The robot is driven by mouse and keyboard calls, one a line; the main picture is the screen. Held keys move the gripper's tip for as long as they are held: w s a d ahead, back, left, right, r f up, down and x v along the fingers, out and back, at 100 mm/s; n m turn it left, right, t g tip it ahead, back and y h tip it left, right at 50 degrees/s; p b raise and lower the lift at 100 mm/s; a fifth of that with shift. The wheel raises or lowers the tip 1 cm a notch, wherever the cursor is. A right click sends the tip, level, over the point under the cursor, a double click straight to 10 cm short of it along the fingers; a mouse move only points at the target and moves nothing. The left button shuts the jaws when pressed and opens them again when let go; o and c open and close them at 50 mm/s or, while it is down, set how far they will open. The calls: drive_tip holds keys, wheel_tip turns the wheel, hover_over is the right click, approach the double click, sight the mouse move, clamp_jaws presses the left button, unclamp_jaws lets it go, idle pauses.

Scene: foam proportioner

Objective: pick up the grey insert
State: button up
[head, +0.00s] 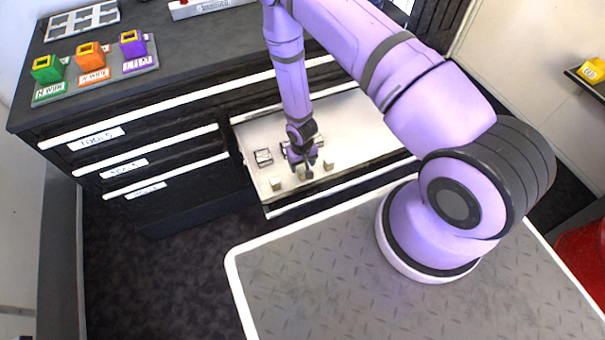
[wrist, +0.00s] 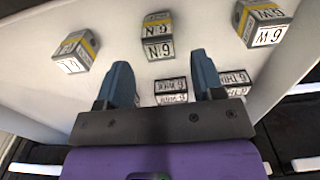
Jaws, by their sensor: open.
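Three small grey inserts with yellow bands and white labels sit apart in the open drawer. In the wrist view, a left insert (wrist: 76,52), a middle insert (wrist: 158,38) marked "6 N" and a right insert (wrist: 262,24) marked "6 W" show. In the head view, the left insert (head: 275,184) and right insert (head: 328,165) stand near the drawer's front; my gripper partly covers the middle one. I cannot tell which one the task means. My gripper (wrist: 161,73) is open, its blue fingers reaching toward the middle insert, with nothing visibly held. It also shows in the head view (head: 308,172).
The white drawer (head: 350,125) is pulled out of the dark cabinet. Dark-framed labelled pieces (wrist: 171,88) lie behind the inserts. Green (head: 47,69), orange (head: 91,55) and purple (head: 132,43) blocks stand on the cabinet top.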

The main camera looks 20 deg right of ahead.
sight(302, 169)
drive_tip(key=shift+s+f, duration=0.1)
drive_tip(key=shift+f, duration=2.75)
drive_tip(key=c, duration=1)
drive_tip(key=shift+c, duration=0.2)
